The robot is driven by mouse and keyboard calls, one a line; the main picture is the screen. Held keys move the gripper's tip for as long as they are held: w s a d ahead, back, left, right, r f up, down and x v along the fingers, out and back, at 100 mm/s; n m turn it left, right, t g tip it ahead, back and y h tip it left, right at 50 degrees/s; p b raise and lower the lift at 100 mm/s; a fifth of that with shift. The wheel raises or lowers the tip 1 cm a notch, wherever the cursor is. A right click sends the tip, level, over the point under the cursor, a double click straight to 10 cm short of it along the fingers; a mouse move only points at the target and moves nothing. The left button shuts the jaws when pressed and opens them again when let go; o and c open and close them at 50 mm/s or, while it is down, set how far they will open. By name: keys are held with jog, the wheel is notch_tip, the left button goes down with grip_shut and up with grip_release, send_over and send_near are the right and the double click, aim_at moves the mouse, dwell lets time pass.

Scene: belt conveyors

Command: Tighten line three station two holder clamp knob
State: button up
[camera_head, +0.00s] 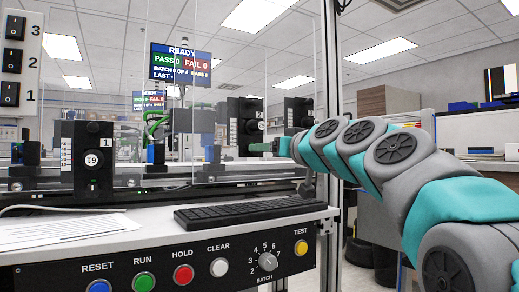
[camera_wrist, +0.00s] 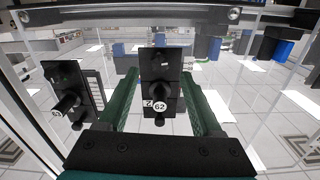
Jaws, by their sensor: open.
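The station 2 holder (camera_head: 245,125) is a black upright block behind the clear panel, partly hidden by my gripper. In the wrist view, this holder (camera_wrist: 160,68) stands between my fingers. A black knob with a round white face marked 62 (camera_wrist: 159,106) sticks out of it, with a smaller black knob (camera_wrist: 159,121) below. My gripper (camera_head: 262,147) is open at the holder. Its two dark green fingers show in the wrist view (camera_wrist: 159,80), one on each side of the holder, with visible gaps. I cannot tell whether either fingertip touches anything.
The holder marked 1 (camera_head: 88,165) stands at left in the head view. Another black holder, its knob marked 63 (camera_wrist: 66,104), is close to my left finger. Clear panels and a metal post (camera_head: 331,110) stand near my arm. A keyboard (camera_head: 245,211) and button panel (camera_head: 170,265) are below.

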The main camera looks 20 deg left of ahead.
jog(key=shift+p+x, duration=0.35)
jog(key=shift+x, duration=1.65)
grip_shut()
